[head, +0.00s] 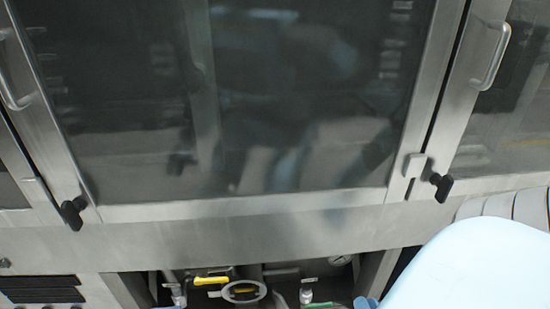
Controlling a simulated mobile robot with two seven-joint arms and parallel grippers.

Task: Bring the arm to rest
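A light blue rounded shell of my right arm fills the lower right corner of the head view. Pale ringed segments, also mine, show just above it at the right edge. No fingertips of my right gripper can be made out, so its opening and whatever it may hold are hidden. The tunnel washer (250,232) stands in front of me, with a large glass door (240,110) in a steel frame. The door looks closed.
Black knobs (73,212) (440,186) and bar handles (493,56) (12,75) stick out from the washer front. Dark vent slots (40,289) are at lower left.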

